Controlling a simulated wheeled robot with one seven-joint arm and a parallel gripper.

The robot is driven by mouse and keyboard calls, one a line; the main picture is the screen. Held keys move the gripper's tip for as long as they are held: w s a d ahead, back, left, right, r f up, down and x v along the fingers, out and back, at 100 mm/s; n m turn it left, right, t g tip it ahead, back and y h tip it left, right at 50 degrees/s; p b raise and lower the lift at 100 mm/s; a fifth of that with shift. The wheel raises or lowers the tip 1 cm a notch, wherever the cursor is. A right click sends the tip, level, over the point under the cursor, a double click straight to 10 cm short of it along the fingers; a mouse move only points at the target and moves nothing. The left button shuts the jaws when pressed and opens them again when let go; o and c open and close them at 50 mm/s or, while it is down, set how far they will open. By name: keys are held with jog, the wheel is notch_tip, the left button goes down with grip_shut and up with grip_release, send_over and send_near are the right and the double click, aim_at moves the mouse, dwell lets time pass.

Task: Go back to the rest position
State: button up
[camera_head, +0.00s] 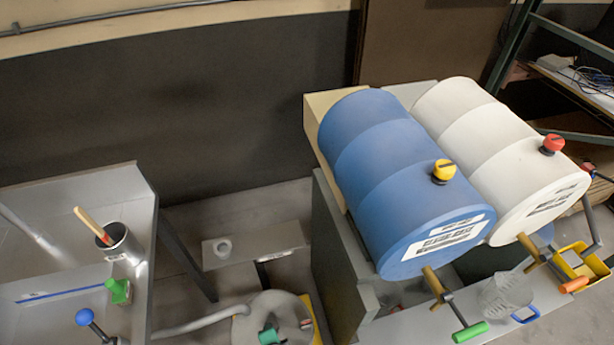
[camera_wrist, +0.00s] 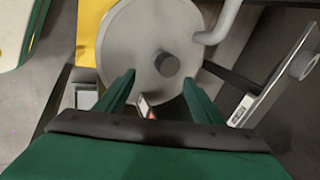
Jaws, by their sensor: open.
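My gripper (camera_wrist: 159,77) shows in the wrist view. Its two green fingers stand apart with nothing held between them. Beyond the fingertips lies a round grey disc (camera_wrist: 135,40) with a dark grey knob (camera_wrist: 167,64). A small red and white item (camera_wrist: 146,108) shows between the fingers. The disc (camera_head: 253,325) also shows in the head view, at the bottom edge. A dark green part (camera_head: 268,335) shows over it; I cannot tell whether it is my gripper.
A blue drum (camera_head: 370,150) and a white drum (camera_head: 480,130) lie on a rack with taps. A clear jug (camera_head: 505,293) stands below the taps. Floor shows between.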

jog(key=s+d+r+n+t, duration=0.3)
jog(key=s+r+n, duration=0.1)
jog(key=r, duration=0.5)
jog(key=s+d+r+n+t+h, duration=0.1)
jog(key=s+d+r+n+t, duration=0.3)
jog(key=r, duration=0.6)
jog(key=s+d+r+n+t, duration=0.3)
jog(key=s+r, duration=0.3)
jog(key=r, duration=0.4)
jog(key=shift+d+n+h, duration=0.2)
jog(key=shift+n+h, duration=0.1)
jog(key=shift+n, duration=0.6)
